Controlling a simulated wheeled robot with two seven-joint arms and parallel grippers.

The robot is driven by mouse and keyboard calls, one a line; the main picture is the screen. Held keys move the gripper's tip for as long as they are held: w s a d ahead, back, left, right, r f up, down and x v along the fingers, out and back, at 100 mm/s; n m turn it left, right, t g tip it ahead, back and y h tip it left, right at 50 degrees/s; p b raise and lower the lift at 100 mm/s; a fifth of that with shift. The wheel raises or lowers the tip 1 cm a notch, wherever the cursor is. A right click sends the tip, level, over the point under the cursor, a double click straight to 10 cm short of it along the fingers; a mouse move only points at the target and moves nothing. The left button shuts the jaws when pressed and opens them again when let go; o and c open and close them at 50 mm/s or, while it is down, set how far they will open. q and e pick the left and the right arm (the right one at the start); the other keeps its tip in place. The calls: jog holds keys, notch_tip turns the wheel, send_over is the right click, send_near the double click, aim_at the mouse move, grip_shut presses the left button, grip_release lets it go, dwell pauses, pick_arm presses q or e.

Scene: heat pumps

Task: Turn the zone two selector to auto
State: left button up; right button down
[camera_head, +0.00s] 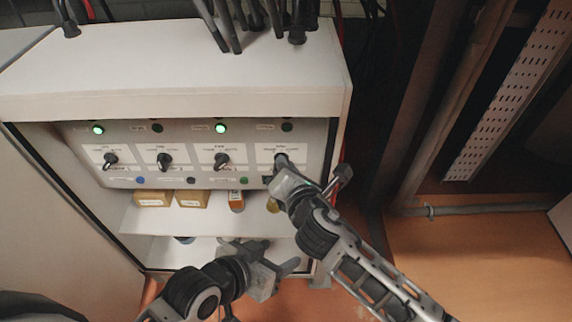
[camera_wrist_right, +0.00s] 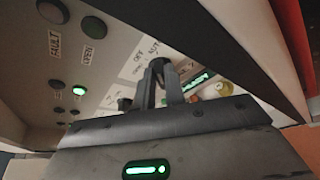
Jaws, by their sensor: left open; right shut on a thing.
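A grey control panel (camera_head: 188,139) carries a row of black selector knobs on white label plates. The left knob (camera_head: 110,160), second knob (camera_head: 164,160) and third knob (camera_head: 222,160) are uncovered. The head view label text is too small to tell which is zone two. My right gripper (camera_head: 281,165) is at the rightmost plate (camera_head: 267,152), shut on its selector knob (camera_head: 281,158). In the right wrist view, the gripper's fingers (camera_wrist_right: 162,82) close around this knob and hide most of it. My left gripper (camera_head: 277,270) is open and empty, low before the cabinet.
A lit green lamp (camera_head: 98,129) and another (camera_head: 220,128) sit above the knobs, between dark lamps. The white cabinet hood (camera_head: 180,75) overhangs the panel. Pipes stand right.

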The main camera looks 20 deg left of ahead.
pick_arm(q)
jog(key=shift+r, duration=0.1)
pick_arm(e)
jog(key=shift+f+m, duration=0.1)
jog(key=shift+m, duration=0.2)
pick_arm(q)
jog(key=shift+d, duration=0.1)
pick_arm(e)
jog(key=c, duration=1.5)
grip_release()
jog(key=shift+o, duration=0.2)
pick_arm(q)
jog(key=shift+r, duration=0.1)
pick_arm(e)
jog(key=shift+s+d, duration=0.1)
